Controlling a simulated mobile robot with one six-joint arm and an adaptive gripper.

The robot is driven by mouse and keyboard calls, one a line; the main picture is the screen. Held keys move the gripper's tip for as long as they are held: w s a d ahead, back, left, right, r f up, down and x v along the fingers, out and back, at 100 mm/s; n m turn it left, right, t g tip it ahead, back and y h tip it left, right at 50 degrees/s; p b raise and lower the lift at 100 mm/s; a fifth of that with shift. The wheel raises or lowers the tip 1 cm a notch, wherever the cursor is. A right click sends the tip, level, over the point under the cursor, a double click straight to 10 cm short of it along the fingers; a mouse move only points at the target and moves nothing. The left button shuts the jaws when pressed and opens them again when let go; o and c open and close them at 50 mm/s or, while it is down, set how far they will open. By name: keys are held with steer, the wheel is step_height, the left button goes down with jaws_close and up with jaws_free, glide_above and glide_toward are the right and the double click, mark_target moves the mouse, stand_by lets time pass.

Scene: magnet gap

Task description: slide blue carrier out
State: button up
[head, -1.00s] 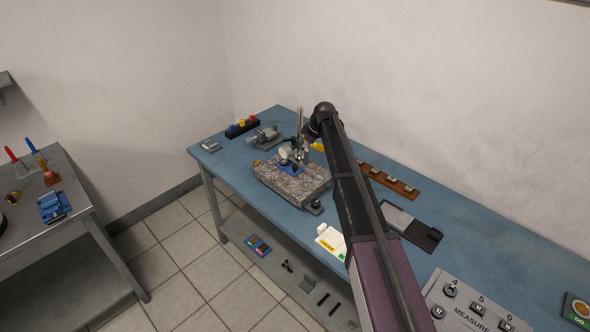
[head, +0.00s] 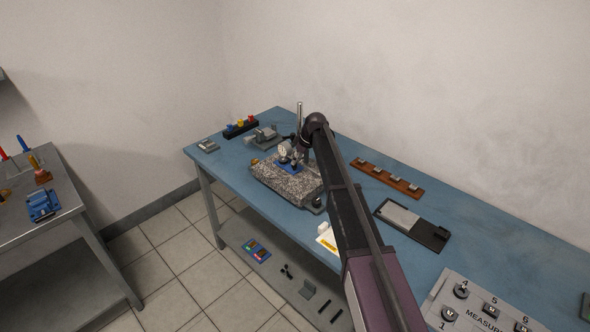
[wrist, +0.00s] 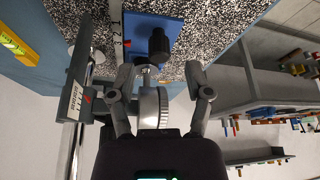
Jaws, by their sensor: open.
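The blue carrier (head: 290,165) is a flat blue plate on top of the speckled granite block (head: 280,184). In the wrist view the carrier (wrist: 174,24) shows at the top, with a black knob (wrist: 159,44) standing on it and a numbered scale along its left side. My gripper (wrist: 160,76) is open, its fingers spread short of the carrier in that picture. A round dial gauge (wrist: 150,106) shows edge-on between the fingers; I cannot tell if either finger touches it. In the head view my gripper is above the block, partly hidden by my arm.
A steel post (head: 300,116) rises behind the block. A wooden rack (head: 387,179) and a dark tray with a grey plate (head: 398,215) lie to the right. A labelled panel (head: 475,310) is at the front right. Blue bench top (head: 480,217) is bare between them.

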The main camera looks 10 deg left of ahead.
steer(key=shift+b+x, duration=1.55)
steer(key=shift+x, duration=0.45)
